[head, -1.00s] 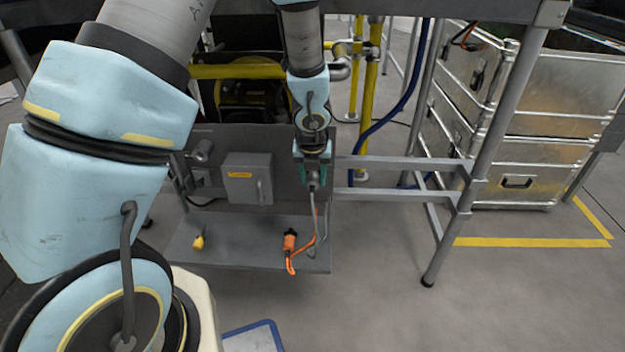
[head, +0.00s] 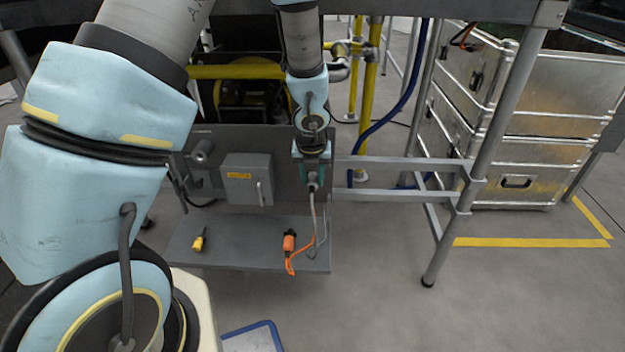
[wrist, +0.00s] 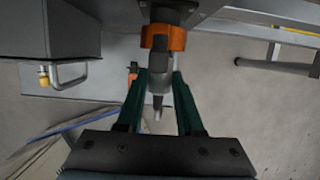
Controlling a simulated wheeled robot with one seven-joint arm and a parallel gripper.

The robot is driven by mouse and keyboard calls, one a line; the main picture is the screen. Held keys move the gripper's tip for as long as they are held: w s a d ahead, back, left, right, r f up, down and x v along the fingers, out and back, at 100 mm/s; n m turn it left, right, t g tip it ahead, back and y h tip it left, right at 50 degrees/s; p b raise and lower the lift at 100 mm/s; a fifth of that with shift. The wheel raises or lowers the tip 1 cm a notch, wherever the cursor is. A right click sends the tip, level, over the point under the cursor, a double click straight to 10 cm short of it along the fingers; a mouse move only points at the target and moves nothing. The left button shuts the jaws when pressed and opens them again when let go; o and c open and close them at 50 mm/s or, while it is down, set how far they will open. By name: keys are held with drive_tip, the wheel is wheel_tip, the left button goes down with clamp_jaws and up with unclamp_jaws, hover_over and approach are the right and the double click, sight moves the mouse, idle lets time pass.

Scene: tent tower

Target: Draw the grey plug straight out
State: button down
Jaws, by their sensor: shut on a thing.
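My gripper (head: 313,178) is in front of the upright grey panel (head: 283,160), near its right end. Its green fingers (wrist: 160,82) are closed around the grey plug (wrist: 158,80) in the wrist view. In the head view the plug (head: 313,183) shows just below the fingers, with a grey cable (head: 315,215) hanging from it. Ahead of the plug is an orange collar (wrist: 163,37) with a dark grey part (wrist: 174,11) beyond it. Plug and collar line up and look close or touching; I cannot tell how deep the plug sits.
On the shelf (head: 240,250) below stand an orange connector (head: 289,241) with an orange cord and a small yellow piece (head: 199,241). A grey box (head: 246,179) with a handle is left on the panel. Frame rails (head: 400,163) run right.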

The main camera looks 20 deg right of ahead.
sight(311, 190)
drive_tip(key=shift+s+a+b, duration=0.4)
drive_tip(key=shift+s+b, duration=0.25)
drive_tip(key=shift+s, duration=0.2)
drive_tip(key=shift+s+a+b, duration=0.4)
drive_tip(key=shift+s+b, duration=0.25)
drive_tip(key=shift+s, duration=0.15)
